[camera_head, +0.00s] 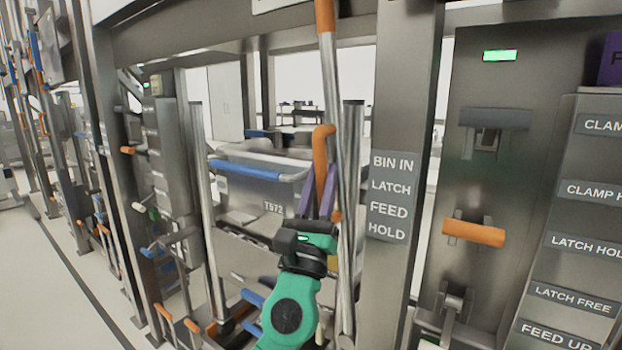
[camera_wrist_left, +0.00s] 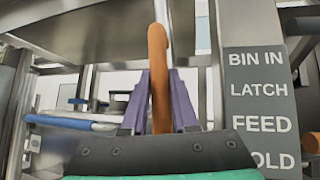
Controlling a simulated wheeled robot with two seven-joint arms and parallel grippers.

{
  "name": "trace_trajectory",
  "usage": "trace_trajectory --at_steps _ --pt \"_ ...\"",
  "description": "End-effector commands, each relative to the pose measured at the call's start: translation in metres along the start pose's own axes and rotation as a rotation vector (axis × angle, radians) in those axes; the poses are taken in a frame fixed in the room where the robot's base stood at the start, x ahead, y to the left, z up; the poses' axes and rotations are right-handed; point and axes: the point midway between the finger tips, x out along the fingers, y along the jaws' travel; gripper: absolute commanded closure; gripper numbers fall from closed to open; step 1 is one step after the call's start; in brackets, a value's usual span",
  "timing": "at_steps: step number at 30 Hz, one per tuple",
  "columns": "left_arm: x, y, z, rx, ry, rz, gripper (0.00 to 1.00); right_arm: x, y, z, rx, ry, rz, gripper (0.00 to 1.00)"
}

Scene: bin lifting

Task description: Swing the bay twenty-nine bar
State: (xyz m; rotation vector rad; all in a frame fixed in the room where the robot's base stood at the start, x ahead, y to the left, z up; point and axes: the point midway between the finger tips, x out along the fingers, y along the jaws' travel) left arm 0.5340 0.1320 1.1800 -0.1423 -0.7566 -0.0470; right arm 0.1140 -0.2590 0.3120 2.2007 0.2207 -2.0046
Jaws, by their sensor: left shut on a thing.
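An orange hooked bar (camera_head: 321,160) stands upright in the middle of the head view, in front of a grey bin. No bay number is readable on it. My left gripper (camera_head: 319,205), with purple fingers, is shut on its lower part. In the left wrist view the same orange bar (camera_wrist_left: 158,60) rises between the purple fingers (camera_wrist_left: 159,105), one on each side. The fingers hide part of the bar's lower end. My right gripper is in neither view.
A long metal rod (camera_head: 345,240) with an orange top runs just right of my gripper. The grey bin (camera_head: 250,190) marked T572 has a blue-gripped rail (camera_head: 245,170). A labelled post (camera_head: 390,200) stands right, beside a panel with an orange handle (camera_head: 473,233) and a green light (camera_head: 500,56).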

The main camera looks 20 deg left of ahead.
Motion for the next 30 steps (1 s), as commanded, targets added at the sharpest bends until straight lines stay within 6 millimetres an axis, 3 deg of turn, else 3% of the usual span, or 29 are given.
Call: trace_trajectory --at_steps 8,9,11,12,23,30 --pt "0.002 0.001 0.004 -0.001 -0.008 0.002 1.0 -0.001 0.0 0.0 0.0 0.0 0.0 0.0" --pt "0.002 0.001 0.004 -0.001 -0.007 0.002 0.69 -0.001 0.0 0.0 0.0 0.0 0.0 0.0" --pt "0.002 0.001 0.004 -0.002 -0.007 0.002 0.46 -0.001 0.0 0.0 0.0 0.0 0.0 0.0" --pt "0.002 0.001 0.003 -0.002 -0.006 0.002 0.43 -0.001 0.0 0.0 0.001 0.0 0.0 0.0" --pt "0.0 0.001 0.0 -0.002 -0.001 0.002 0.43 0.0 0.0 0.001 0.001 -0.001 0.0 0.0" --pt "-0.03 0.001 -0.003 -0.002 0.002 0.001 0.43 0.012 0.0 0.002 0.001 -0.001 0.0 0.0"
